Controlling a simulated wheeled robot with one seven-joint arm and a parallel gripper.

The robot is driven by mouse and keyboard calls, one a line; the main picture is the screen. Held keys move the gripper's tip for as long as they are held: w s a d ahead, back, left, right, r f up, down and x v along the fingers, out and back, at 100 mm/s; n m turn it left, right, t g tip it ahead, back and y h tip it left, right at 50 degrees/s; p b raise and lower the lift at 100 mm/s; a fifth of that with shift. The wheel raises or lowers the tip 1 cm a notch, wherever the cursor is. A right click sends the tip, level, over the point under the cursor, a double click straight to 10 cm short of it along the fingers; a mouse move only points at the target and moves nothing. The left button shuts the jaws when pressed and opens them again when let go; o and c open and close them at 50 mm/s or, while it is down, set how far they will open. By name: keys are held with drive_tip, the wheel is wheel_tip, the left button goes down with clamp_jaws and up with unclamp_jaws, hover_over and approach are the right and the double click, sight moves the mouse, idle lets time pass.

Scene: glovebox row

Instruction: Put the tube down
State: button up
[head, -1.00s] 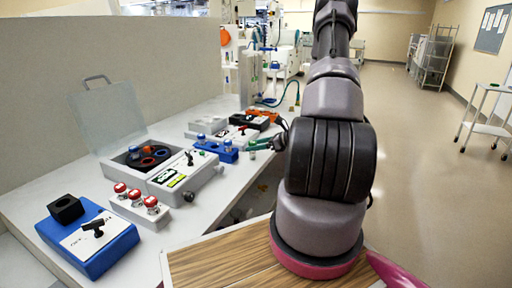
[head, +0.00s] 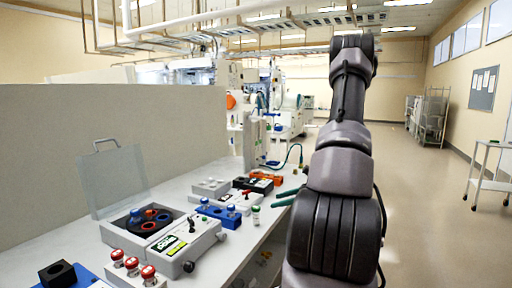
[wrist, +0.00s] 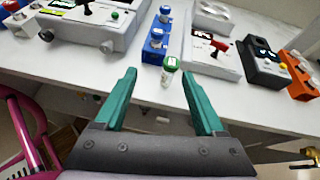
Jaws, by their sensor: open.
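A small clear tube with a green cap (wrist: 170,65) stands upright on the white bench near its front edge, beside a blue rack (wrist: 156,42). It also shows in the head view (head: 255,215). My gripper (wrist: 157,78) has its two green fingers spread wide, with nothing held. In the wrist view the tube is just beyond the fingertips, between their lines, apart from both. In the head view my gripper (head: 287,198) is to the right of the tube, at the bench edge.
The bench (head: 200,268) also holds a centrifuge with its clear lid up (head: 113,178), red-capped jars (head: 132,266), a white device with a red lever (wrist: 213,50), a black box (wrist: 263,65) and an orange block (wrist: 300,70).

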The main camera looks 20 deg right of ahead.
drive_tip(key=s+a+r+n+g, duration=0.2)
drive_tip(key=a+r+n+g, duration=0.1)
drive_tip(key=a+r+n, duration=0.4)
drive_tip(key=s+a+r+n+g, duration=0.3)
drive_tip(key=a+r+n, duration=0.1)
drive_tip(key=a+r, duration=0.35)
drive_tip(key=s+a+r+n+t+h, duration=0.1)
drive_tip(key=s+a+r+n+h, duration=0.2)
drive_tip(key=s+r+n, duration=0.2)
drive_tip(key=s+a+r+n+t+h, duration=0.2)
drive_tip(key=s+r+n, duration=0.4)
drive_tip(key=r, duration=0.4)
drive_tip(key=shift+s+a+r+t+h, duration=0.35)
drive_tip(key=shift+s+a+h, duration=0.15)
drive_tip(key=shift+s+h, duration=0.45)
